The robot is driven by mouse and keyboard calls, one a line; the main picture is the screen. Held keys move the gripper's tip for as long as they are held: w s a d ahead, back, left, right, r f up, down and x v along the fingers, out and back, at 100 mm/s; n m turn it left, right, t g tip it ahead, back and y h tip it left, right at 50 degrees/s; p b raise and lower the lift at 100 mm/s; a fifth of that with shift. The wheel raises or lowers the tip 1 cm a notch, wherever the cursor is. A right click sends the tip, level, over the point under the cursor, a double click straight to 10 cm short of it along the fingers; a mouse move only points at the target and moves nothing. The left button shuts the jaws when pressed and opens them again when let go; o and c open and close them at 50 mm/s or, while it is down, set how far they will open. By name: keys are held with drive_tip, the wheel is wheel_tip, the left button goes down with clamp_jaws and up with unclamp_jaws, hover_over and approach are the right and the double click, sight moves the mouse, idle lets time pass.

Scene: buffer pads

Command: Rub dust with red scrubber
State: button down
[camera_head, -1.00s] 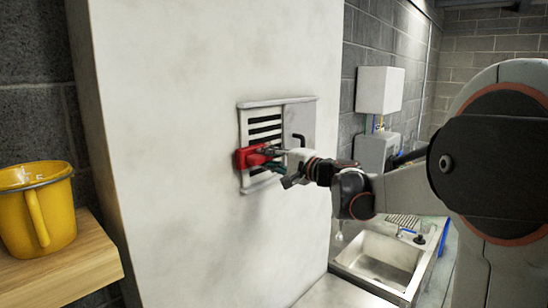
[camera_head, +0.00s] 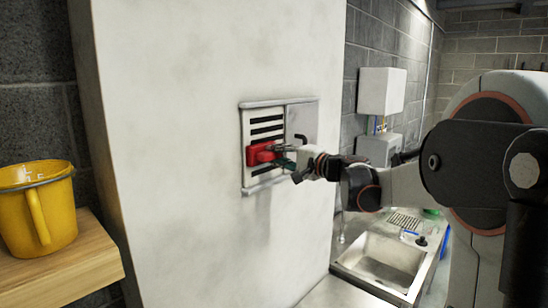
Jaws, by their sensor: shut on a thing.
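The red scrubber (camera_head: 258,153) is held by my gripper (camera_head: 279,154) against the slatted vent (camera_head: 265,121) on the white wall panel. My gripper is shut on the scrubber, and its fingers cover part of the scrubber's right side. The scrubber lies across the middle slats, a little left of the vent's centre. The vent has dark slots, a grey frame and a plain plate with a dark handle at the right. Faint grey smudges mark the wall panel (camera_head: 205,95); I cannot tell how much dust is on the slats.
A yellow bucket (camera_head: 36,206) stands on a wooden shelf (camera_head: 65,268) at the left. A sink (camera_head: 385,262) in a counter is at the lower right. White boxes (camera_head: 380,91) hang on the brick wall behind. My arm spans the right side.

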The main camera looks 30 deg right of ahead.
sight(271, 157)
drive_tip(key=w+d+b, duration=0.1)
drive_tip(key=w+d, duration=0.1)
drive_tip(key=d, duration=0.4)
drive_tip(key=shift+w+d+r, duration=0.15)
drive_tip(key=shift+w+d, duration=0.05)
drive_tip(key=shift+w, duration=0.05)
idle(0.4)
drive_tip(key=shift+s+a, duration=0.65)
drive_tip(key=shift+a, duration=1.05)
drive_tip(key=shift+s+a, duration=0.65)
drive_tip(key=shift+a, duration=1)
drive_tip(key=shift+s+a, duration=0.65)
drive_tip(key=shift+a, duration=1.05)
drive_tip(key=shift+v, duration=2.95)
drive_tip(key=shift+d, duration=0.1)
